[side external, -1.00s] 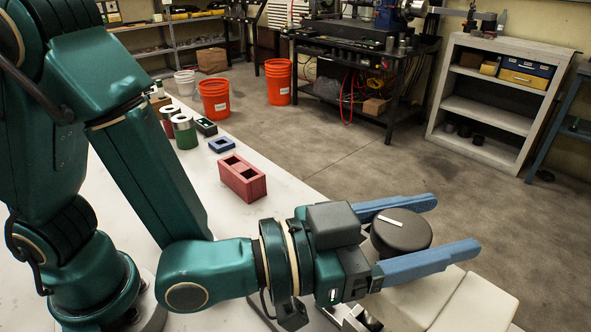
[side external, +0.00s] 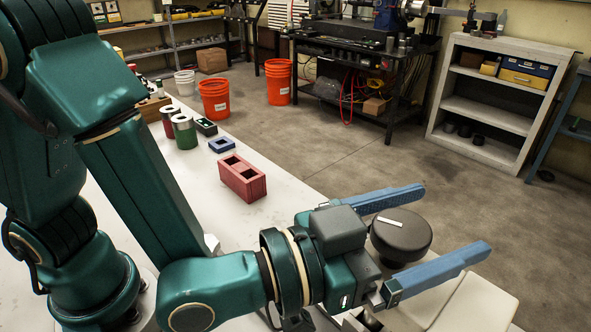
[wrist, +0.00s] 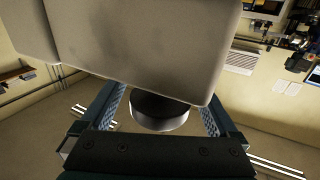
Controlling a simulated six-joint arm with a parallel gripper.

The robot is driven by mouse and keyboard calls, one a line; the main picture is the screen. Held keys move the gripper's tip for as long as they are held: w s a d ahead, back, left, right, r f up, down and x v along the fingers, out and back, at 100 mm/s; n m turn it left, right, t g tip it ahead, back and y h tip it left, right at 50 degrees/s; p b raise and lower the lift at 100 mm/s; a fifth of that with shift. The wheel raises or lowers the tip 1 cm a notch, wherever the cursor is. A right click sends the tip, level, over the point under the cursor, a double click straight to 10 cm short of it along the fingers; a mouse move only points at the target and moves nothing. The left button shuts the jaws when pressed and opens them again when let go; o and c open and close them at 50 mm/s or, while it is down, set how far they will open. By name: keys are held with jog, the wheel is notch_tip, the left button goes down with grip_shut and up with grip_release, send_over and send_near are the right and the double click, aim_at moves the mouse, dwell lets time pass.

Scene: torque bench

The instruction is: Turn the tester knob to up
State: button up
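The tester knob (side external: 401,238) is a round black knob with a white line on its top, on a pale tester body (side external: 470,300). My gripper (side external: 452,222) is open, with one blue finger on each side of the knob. Gaps show between the fingers and the knob in the side view. The wrist view also shows the dark knob (wrist: 160,112) between the two fingers, under the large pale tester body (wrist: 150,45). The white line points toward the upper left in the side view.
A red block with square openings (side external: 242,178), a blue square frame (side external: 222,145) and green and red cylinders (side external: 184,133) stand on the white table (side external: 290,205) to the left, clear of my gripper. Orange buckets (side external: 279,82) and a shelf (side external: 487,105) are beyond on the floor.

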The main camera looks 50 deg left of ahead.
notch_tip(320, 180, up, 4)
jog(key=shift+r, duration=0.1)
jog(key=w+a+r, duration=0.2)
jog(key=a+r, duration=0.4)
jog(key=a, duration=0.5)
jog(key=shift+w+a+r, duration=0.2)
jog(key=shift+w+r, duration=0.15)
dwell(0.3)
